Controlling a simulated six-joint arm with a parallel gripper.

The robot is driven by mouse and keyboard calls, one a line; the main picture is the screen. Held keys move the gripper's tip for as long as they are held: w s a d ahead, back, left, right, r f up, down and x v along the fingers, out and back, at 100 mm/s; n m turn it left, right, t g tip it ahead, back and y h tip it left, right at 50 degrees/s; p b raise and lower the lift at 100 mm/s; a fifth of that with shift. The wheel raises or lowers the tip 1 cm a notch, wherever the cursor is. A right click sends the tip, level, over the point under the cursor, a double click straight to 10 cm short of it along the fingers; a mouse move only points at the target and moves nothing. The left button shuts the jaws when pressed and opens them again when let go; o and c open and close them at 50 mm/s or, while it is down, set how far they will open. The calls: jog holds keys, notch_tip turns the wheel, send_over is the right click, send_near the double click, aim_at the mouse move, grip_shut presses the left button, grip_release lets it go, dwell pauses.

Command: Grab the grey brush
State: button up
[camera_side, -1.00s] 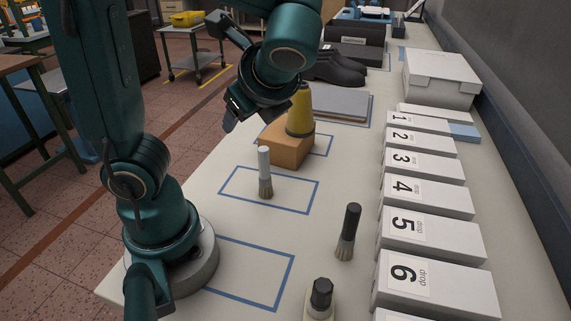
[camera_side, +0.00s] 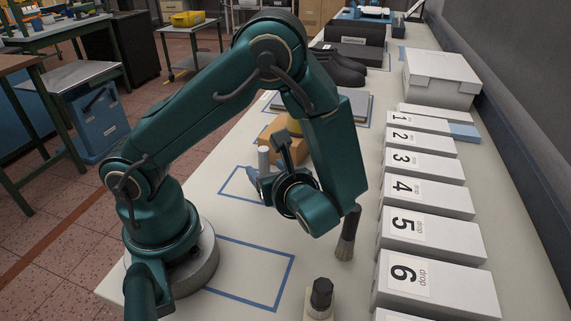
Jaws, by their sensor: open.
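The grey brush (camera_side: 264,158) stands upright inside a blue taped rectangle, left of the middle in the side view. Only the upper part of its pale grey handle shows; its bristles are hidden behind my gripper and wrist. My gripper (camera_side: 257,180) is open, low over the table right at the brush, its fingers pointing to the left. I cannot tell whether the brush handle is between the fingers or just behind them.
A black-handled brush (camera_side: 347,236) stands just right of my wrist. A dark-capped bottle (camera_side: 321,295) is at the front. An orange block (camera_side: 270,137) is behind the grey brush. Numbered white boxes (camera_side: 430,234) line the right side. The front-left taped rectangle is empty.

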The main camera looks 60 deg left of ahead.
aim_at(261, 165)
jog(key=shift+x, duration=2.6)
jog(key=shift+d+f, duration=0.1)
jog(key=shift+f, duration=0.1)
grip_shut()
